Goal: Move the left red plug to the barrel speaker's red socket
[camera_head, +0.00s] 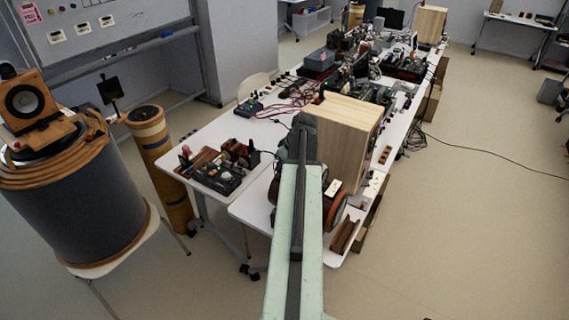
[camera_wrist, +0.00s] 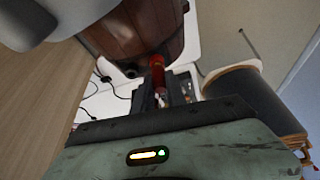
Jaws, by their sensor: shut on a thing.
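In the wrist view, my gripper (camera_wrist: 163,94) is shut on a red plug (camera_wrist: 157,72). The plug points up in the picture, and its far end overlaps the lower edge of a brown wooden barrel (camera_wrist: 122,34), probably the barrel speaker. I cannot tell whether plug and barrel touch. I cannot make out a red socket. In the head view, my arm hides much of a round reddish-brown body (camera_head: 338,208) on the near table, and the gripper's fingers and plug do not show clearly.
A wooden box (camera_head: 335,127) stands just right of my arm. A black device (camera_head: 225,168) lies on the white table (camera_head: 215,130) to the left. A large dark drum (camera_head: 85,195) with a small speaker (camera_head: 25,100) on top stands farther left. The floor at right is mostly clear.

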